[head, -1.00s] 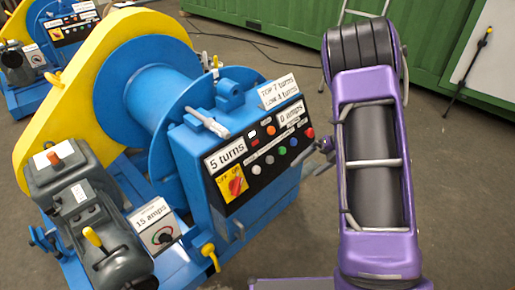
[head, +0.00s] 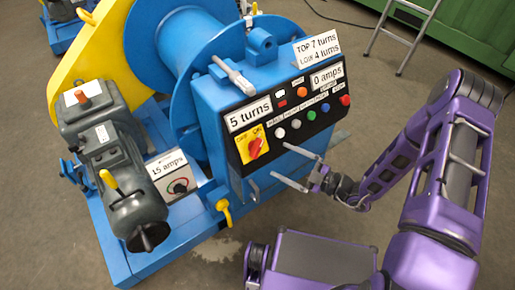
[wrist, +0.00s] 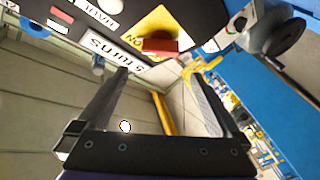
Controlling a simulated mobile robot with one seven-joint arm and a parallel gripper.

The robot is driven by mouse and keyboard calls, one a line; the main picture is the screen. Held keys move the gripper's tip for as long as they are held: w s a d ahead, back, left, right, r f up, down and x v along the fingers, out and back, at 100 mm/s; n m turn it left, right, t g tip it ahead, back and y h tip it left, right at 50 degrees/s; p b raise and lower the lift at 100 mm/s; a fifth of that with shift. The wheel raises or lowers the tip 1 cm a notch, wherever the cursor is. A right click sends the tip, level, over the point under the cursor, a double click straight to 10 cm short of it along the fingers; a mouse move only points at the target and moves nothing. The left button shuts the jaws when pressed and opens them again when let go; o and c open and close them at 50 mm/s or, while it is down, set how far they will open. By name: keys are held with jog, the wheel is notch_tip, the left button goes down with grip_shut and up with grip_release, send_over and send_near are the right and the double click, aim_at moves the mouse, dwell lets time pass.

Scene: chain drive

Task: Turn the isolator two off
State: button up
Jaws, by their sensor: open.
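The isolator is a red rotary knob (head: 254,148) on a yellow plate (head: 245,136) with OFF and ON marks, on the black panel of the blue winch. The knob sits tilted; which mark it points at is too small to tell. No number "two" is readable on it. In the wrist view the red knob (wrist: 159,45) stands out from the yellow plate, upside down, just beyond the fingertips. My gripper (head: 279,161) is open and empty, to the right of the knob and apart from it. Its two fingers (wrist: 157,72) also show in the wrist view.
The panel carries several buttons (head: 296,123) and a "5 turns" display (head: 248,115). A grey motor (head: 115,165) with a yellow lever and a "15 amps" box (head: 172,175) stand left. A yellow handle (head: 224,212) hangs below the panel. Another winch (head: 63,10) stands behind.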

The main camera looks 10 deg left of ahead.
aim_at(257, 148)
jog(key=x, duration=1)
jog(key=shift+f+b, duration=0.1)
jog(key=shift+b, duration=0.25)
jog(key=shift+c, duration=0.2)
jog(key=shift+d, duration=0.1)
jog(key=c, duration=1.1)
jog(key=shift+c, duration=0.2)
